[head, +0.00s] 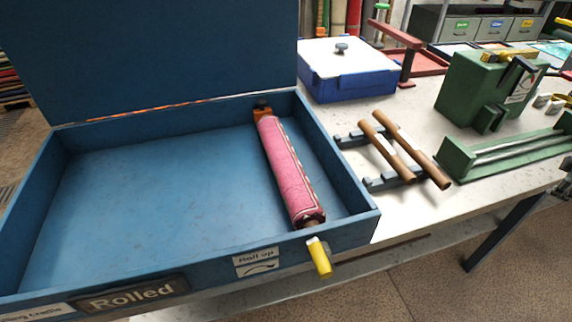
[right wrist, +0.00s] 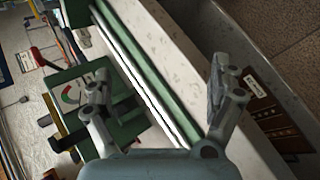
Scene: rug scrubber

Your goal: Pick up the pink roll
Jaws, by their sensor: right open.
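The pink roll (head: 285,170) is a rolled rug with a pale patterned edge. In the head view it lies lengthwise inside the open blue box (head: 110,262), near its right wall. An orange-brown block (head: 262,111) is at its far end. A yellow handle (head: 319,257) sticks out of the box front near its close end. My right gripper (right wrist: 160,95) shows only in the right wrist view, open, with its fingers wide apart and nothing between them. It is above the green machine and rails, away from the roll. My left gripper is not in view.
The green machine (head: 487,90) and long green rail frame (head: 515,147) stand on the right of the white table (head: 402,222). Wooden rollers (head: 410,150) rest on a grey rack right of the box. A blue white-lidded box (head: 347,70) stands behind. The blue box's lid (head: 150,55) stands raised.

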